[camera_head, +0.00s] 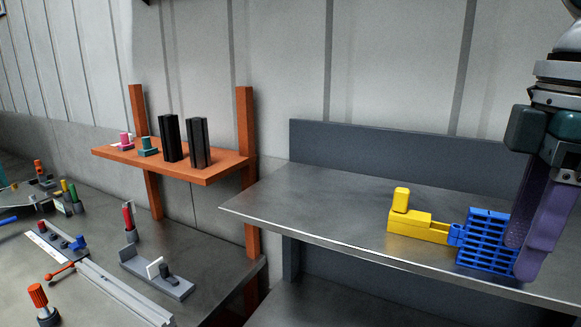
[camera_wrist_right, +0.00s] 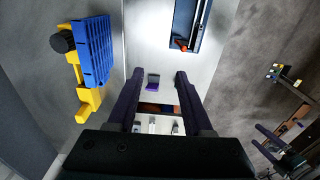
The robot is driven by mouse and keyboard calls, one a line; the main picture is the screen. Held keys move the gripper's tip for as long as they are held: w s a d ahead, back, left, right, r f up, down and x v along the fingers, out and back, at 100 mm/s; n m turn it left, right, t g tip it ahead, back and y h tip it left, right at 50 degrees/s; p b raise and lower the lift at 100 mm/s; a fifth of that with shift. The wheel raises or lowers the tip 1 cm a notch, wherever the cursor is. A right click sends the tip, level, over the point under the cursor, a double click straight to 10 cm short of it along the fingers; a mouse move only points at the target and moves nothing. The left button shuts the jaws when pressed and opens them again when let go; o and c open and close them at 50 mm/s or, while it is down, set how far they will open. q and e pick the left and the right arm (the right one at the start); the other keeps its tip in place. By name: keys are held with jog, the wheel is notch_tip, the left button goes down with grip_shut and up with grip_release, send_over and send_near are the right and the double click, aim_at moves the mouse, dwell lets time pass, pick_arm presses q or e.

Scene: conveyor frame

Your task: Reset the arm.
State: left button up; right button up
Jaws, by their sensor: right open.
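My right gripper (camera_head: 524,262) hangs at the right side of the head view, with its purple fingers pointing down over the metal shelf. In the right wrist view the two fingers (camera_wrist_right: 157,76) are spread apart with nothing held between them. A blue slatted block (camera_head: 486,240) joined to a yellow part (camera_head: 410,222) sits on the shelf, left of the fingers in the head view. The blue block (camera_wrist_right: 93,50) and yellow part (camera_wrist_right: 88,99) lie outside the fingers in the wrist view.
The metal shelf (camera_head: 310,212) has clear room at its left. An orange rack (camera_head: 205,173) holds two black upright parts (camera_head: 184,141) and small pink and teal parts. A lower bench at left carries a rail (camera_head: 122,290), a grey fixture (camera_head: 160,275) and several small parts.

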jog(key=s+a+f+m+t+y, duration=0.2)
jog(key=s+a+f+m, duration=0.1)
jog(key=s+a+f, duration=0.8)
jog(key=s+d+f+m+t+h, duration=0.1)
jog(key=s+d+f+m+h, duration=0.1)
jog(key=s+d+m, duration=0.5)
notch_tip(320, 180, up, 27)
jog(key=a+p, duration=0.1)
jog(key=p, duration=2.5)
jog(key=shift+s+a+f+p, duration=0.2)
jog(key=shift+s+a+p, duration=0.1)
jog(key=shift+p, duration=0.1)
